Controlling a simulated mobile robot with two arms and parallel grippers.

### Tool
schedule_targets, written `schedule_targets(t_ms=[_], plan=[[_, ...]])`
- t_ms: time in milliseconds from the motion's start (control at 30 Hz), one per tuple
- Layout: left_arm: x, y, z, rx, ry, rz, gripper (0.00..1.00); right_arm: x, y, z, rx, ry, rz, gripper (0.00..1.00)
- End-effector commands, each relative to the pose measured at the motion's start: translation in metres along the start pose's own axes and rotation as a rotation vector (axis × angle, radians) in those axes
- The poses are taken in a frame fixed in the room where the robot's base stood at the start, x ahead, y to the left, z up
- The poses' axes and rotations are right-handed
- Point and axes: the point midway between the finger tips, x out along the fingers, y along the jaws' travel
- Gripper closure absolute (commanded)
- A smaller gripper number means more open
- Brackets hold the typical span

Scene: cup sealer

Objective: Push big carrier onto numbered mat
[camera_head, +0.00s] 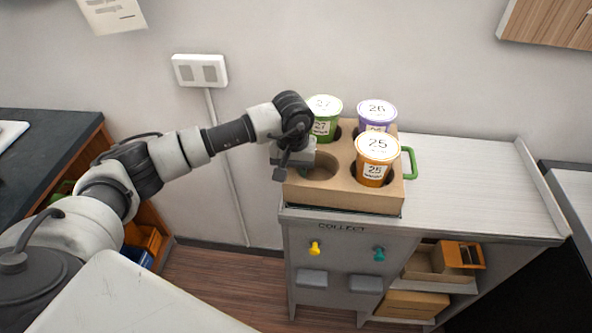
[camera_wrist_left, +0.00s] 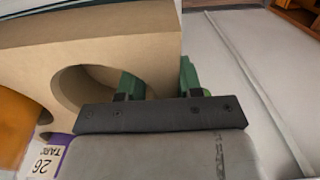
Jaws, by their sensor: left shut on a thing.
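The big carrier (camera_head: 330,195) is a cardboard box with round holes and a green handle on its right side. It sits on the cabinet top near its left end and holds a green cup 27 (camera_head: 323,128), a purple cup 26 (camera_head: 376,112) and an orange cup 25 (camera_head: 376,160). Its front-left hole is empty. My left gripper (camera_head: 297,168) is shut on the carrier's left edge beside that hole. In the left wrist view the gripper (camera_wrist_left: 160,85) has green fingers on either side of the carrier's wall (camera_wrist_left: 165,50). I cannot make out a numbered mat.
The cabinet top (camera_head: 470,180) is bare to the right of the carrier, up to a raised right edge. The cabinet front has a COLLECT label, two knobs and open shelves with boxes.

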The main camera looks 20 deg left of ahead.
Motion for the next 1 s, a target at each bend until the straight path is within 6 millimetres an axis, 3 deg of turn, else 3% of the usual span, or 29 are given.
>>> schedule_targets(t_ms=[33,67,100,300,833,1000], plan=[[-0.003,-0.013,-0.008,-0.013,0.016,-0.026,0.98,-0.001,0.000,0.000,0.000,0.000,0.000,0.57],[-0.003,-0.013,-0.008,-0.013,0.016,-0.026,0.98,-0.001,0.000,0.000,0.000,0.000,0.000,0.57],[-0.003,-0.013,-0.008,-0.013,0.016,-0.026,0.63,-0.001,0.000,0.000,0.000,0.000,0.000,0.57],[-0.003,-0.013,-0.007,-0.014,0.015,-0.025,0.35,-0.001,0.000,0.000,0.000,-0.001,0.000,0.57],[-0.001,-0.009,-0.004,-0.008,0.008,-0.021,0.35,0.000,-0.004,0.000,0.002,0.000,-0.004,0.57],[-0.018,-0.008,-0.005,-0.007,0.013,-0.017,0.35,0.007,-0.003,0.000,0.001,0.000,-0.004,0.57]])
